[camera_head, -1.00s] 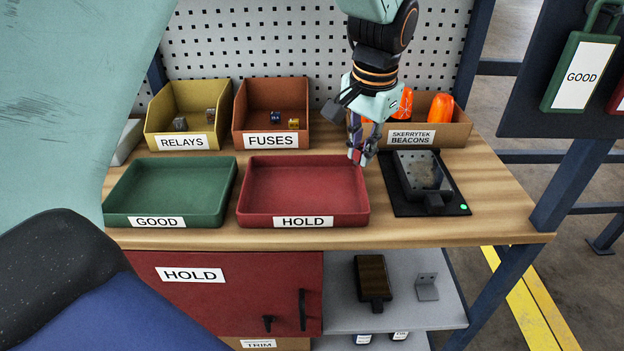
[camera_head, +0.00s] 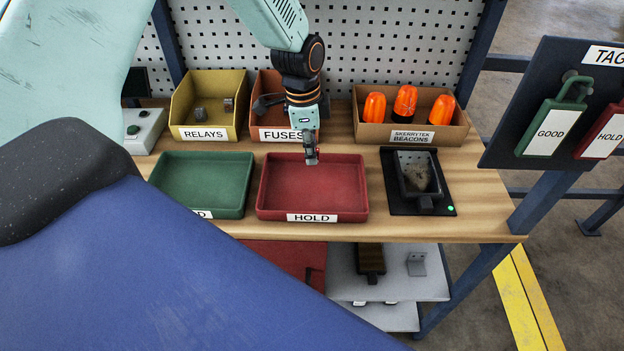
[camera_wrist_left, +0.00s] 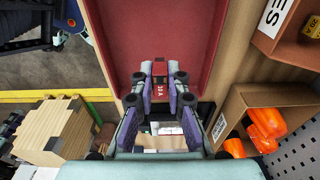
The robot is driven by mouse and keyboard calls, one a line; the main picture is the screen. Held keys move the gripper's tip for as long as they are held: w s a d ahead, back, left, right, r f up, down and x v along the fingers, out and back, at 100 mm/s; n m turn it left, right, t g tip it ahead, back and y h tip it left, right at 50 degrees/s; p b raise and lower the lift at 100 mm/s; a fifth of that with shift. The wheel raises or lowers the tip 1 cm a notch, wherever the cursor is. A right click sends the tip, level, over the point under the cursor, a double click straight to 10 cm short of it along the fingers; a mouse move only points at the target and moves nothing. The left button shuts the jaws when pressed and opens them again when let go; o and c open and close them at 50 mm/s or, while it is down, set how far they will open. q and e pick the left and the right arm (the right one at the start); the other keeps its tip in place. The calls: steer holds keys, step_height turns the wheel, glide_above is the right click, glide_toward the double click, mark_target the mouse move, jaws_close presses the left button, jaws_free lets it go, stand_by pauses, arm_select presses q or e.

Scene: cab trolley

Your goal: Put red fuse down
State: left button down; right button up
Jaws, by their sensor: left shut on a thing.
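My left gripper (camera_head: 311,155) is shut on a small red fuse (camera_wrist_left: 160,94). In the head view it hangs pointing down above the back part of the red HOLD tray (camera_head: 340,207). In the wrist view the fuse sits between the purple-padded fingers, with the red tray floor (camera_wrist_left: 150,40) beyond it. The fuse looks clear of the tray, though its exact height is hard to tell. The tray looks empty. The FUSES bin (camera_head: 262,90) stands behind, partly hidden by my left arm. My right gripper is not seen.
The green GOOD tray (camera_head: 245,200) is left of the HOLD tray. A black pad (camera_head: 440,209) with a dark housing (camera_head: 404,182) lies to the right. The RELAYS bin (camera_head: 182,110) and the beacons bin (camera_head: 455,134) stand behind. GOOD and HOLD tags hang at right.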

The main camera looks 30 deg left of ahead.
mark_target(314, 190)
arm_select(q)
step_height(314, 190, down, 9)
steer(key=shift+r, duration=0.2)
steer(key=shift+d+f, duration=0.15)
steer(key=shift+f, duration=0.1)
steer(key=shift+d, duration=0.25)
steer(key=shift+a+f, duration=0.25)
steer(key=shift+f, duration=0.05)
steer(key=c, duration=1.5)
jaws_free()
steer(key=shift+o, duration=0.8)
steer(key=shift+d+r, duration=0.15)
steer(key=shift+d, duration=0.05)
steer(key=shift+a, duration=0.1)
